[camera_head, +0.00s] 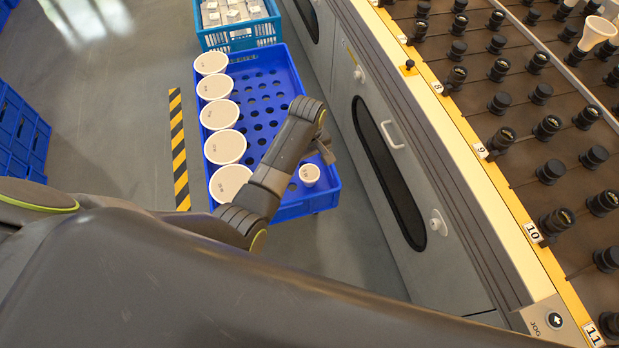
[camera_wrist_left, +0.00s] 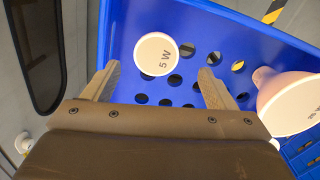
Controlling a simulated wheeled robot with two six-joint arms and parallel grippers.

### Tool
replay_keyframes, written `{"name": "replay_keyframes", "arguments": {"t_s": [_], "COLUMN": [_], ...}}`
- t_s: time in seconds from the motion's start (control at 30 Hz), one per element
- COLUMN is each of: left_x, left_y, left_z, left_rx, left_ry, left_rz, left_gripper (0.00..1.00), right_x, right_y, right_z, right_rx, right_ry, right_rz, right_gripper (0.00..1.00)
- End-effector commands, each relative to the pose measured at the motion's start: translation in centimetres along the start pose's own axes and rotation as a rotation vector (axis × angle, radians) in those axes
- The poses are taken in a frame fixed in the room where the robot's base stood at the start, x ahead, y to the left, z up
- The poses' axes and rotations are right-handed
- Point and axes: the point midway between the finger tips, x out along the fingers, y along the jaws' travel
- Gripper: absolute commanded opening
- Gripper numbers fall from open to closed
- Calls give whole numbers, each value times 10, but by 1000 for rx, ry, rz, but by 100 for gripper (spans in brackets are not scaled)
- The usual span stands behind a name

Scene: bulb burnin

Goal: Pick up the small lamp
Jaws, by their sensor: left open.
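The small lamp (camera_head: 309,174) is a small white round-topped piece in the near right part of the blue crate (camera_head: 330,192). In the left wrist view the small lamp (camera_wrist_left: 156,54) shows a pale disc marked "5 W". My left gripper (camera_head: 322,150) is over the crate beside the small lamp. In the left wrist view my left gripper (camera_wrist_left: 155,80) has its fingers apart, with the lamp's disc between and slightly beyond them. They do not appear to hold it. My right gripper is not in view.
Several larger white lamps (camera_head: 225,147) stand in a row along the crate's left side. One large lamp (camera_wrist_left: 295,105) is close to the right finger in the wrist view. A grey cabinet (camera_head: 400,150) with rows of black sockets stands close on the right. Another blue crate (camera_head: 238,38) is behind.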

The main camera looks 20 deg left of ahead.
Motion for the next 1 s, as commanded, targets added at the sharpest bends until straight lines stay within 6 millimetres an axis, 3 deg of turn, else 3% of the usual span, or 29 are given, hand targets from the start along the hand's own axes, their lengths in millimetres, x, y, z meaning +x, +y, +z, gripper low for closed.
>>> {"name": "replay_keyframes", "arguments": {"t_s": [0.27,0.57,0.87,1.0], "left_x": [22,62,67,67], "left_y": [1,5,5,5], "left_z": [0,3,3,3], "left_rx": [0,0,0,0], "left_ry": [-1,-1,1,1], "left_rz": [-1,-1,1,1], "left_gripper": [79,79,79,63], "right_x": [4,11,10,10], "right_y": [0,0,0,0], "right_z": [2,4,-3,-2], "right_rx": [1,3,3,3], "right_ry": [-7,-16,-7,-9], "right_rz": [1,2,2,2], "right_gripper": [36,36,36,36]}}
